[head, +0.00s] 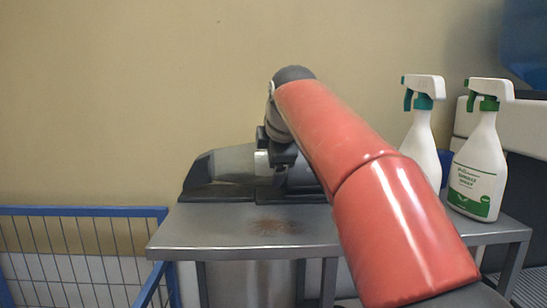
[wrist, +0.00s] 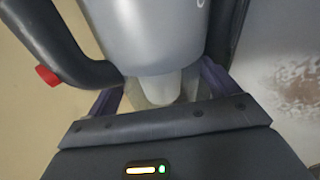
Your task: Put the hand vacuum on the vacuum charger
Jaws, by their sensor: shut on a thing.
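The hand vacuum (head: 232,163), a grey body with a dark nose, lies level at the back of the metal table. The vacuum charger looks to be the low black base (head: 215,194) under it; I cannot tell whether the vacuum is fully seated. My gripper (head: 270,162) is shut on the vacuum near its middle, partly hidden by my red arm. In the wrist view my purple fingers (wrist: 160,92) flank the narrow pale part of the grey vacuum (wrist: 150,35). Its dark handle with a red button shows at the left. The charger cannot be made out there.
Two white spray bottles, one with a teal trigger (head: 423,125) and one with a green trigger (head: 481,155), stand at the table's right. A blue-rimmed wire basket (head: 85,211) is at the left. The front of the metal table (head: 215,228) is clear, with a brown stain.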

